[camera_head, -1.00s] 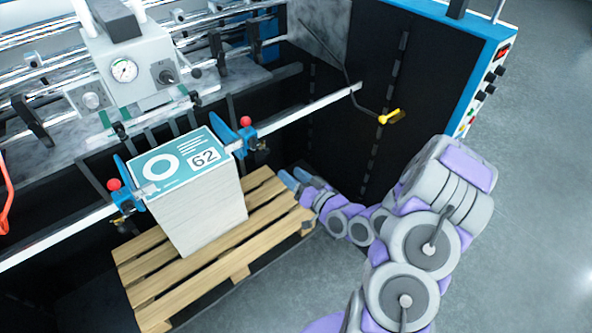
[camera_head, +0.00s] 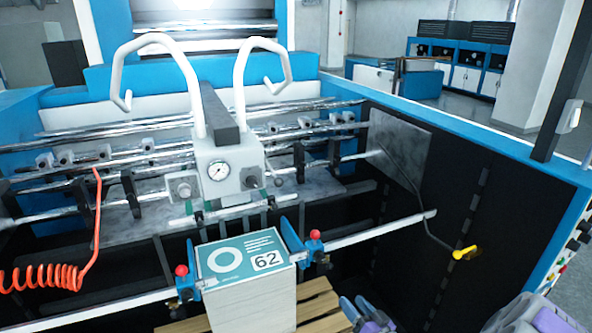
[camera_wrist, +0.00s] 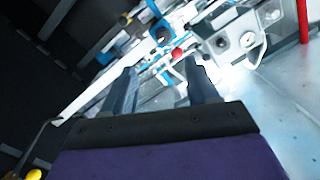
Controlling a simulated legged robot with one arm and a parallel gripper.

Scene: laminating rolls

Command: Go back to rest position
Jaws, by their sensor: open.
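My gripper (camera_head: 358,312) shows at the bottom of the head view, just right of the paper stack (camera_head: 250,308). In the wrist view its two dark fingers (camera_wrist: 160,88) stand apart with nothing between them. The stack has a teal and white top sheet marked 62 and stands on a wooden pallet (camera_head: 318,300). My gripper is apart from the stack, with the red-knobbed side guides beyond its fingers in the wrist view. Most of my arm is below the head view.
The laminating machine's feeder has a pressure gauge (camera_head: 219,170), metal bars and a yellow-handled lever (camera_head: 466,253). A red coiled hose (camera_head: 50,278) hangs at left. The blue side frame (camera_head: 480,135) bounds the right. Open floor and blue cabinets (camera_head: 455,62) lie behind.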

